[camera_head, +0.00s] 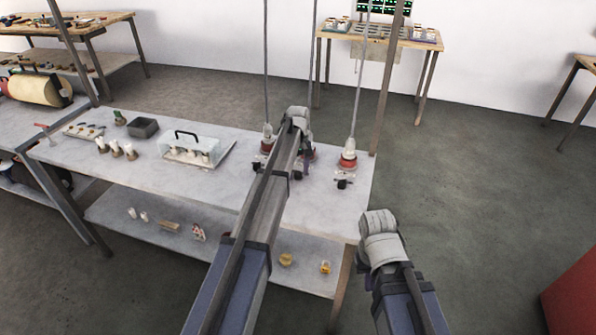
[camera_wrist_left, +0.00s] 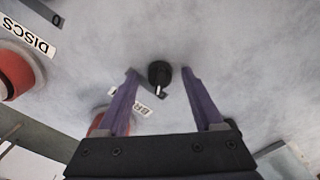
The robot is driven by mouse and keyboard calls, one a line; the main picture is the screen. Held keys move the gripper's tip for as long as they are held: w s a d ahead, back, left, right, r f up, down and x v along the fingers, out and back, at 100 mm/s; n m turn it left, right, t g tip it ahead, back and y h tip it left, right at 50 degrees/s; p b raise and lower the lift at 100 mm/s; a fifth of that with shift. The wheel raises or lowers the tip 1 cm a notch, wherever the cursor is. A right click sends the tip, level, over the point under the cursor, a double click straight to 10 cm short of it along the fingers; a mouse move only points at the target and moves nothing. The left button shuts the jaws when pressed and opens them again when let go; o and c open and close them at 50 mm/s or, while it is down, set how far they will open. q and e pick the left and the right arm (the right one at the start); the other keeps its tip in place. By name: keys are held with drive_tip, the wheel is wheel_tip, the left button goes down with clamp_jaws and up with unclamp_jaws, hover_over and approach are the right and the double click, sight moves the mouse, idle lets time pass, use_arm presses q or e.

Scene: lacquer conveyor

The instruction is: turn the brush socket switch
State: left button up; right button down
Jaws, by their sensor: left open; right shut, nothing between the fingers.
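A round black switch knob (camera_wrist_left: 159,73) with a white pointer mark stands on the grey bench top in the left wrist view. Its mark points toward the bottom of that picture. A partly covered label (camera_wrist_left: 141,108) reading "BR" lies close to it. My left gripper (camera_wrist_left: 160,74) is open, with one purple finger on each side of the knob and a gap on both sides. In the head view the left arm's grey wrist (camera_head: 299,117) hides most of this spot. My right arm's grey wrist (camera_head: 379,225) is off the bench's right end; its fingers do not show.
A red socket (camera_wrist_left: 14,75) sits beside a "DISCS" label (camera_wrist_left: 29,36). Another socket with its own black switch (camera_head: 342,184) stands at the bench's right end (camera_head: 365,195). Cables hang over the sockets. A clear-covered tray (camera_head: 226,157) stands left of my left arm.

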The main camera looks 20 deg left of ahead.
sight(298, 171)
use_arm(q)
drive_tip(key=shift+r, duration=0.1)
wheel_tip(298, 171, up, 8)
drive_tip(key=p, duration=0.8)
drive_tip(key=shift+f, duration=0.2)
drive_tip(key=s+d+m, duration=0.4)
drive_tip(key=s+d, duration=0.1)
drive_tip(key=s, duration=0.7)
drive_tip(key=s+d+m, duration=0.4)
drive_tip(key=s+d, duration=0.2)
drive_tip(key=s, duration=0.6)
drive_tip(key=s+d+m+y, duration=0.1)
drive_tip(key=s+d+m, duration=0.3)
drive_tip(key=s, duration=0.9)
drive_tip(key=shift+d+m, duration=0.3)
drive_tip(key=shift+d, duration=0.55)
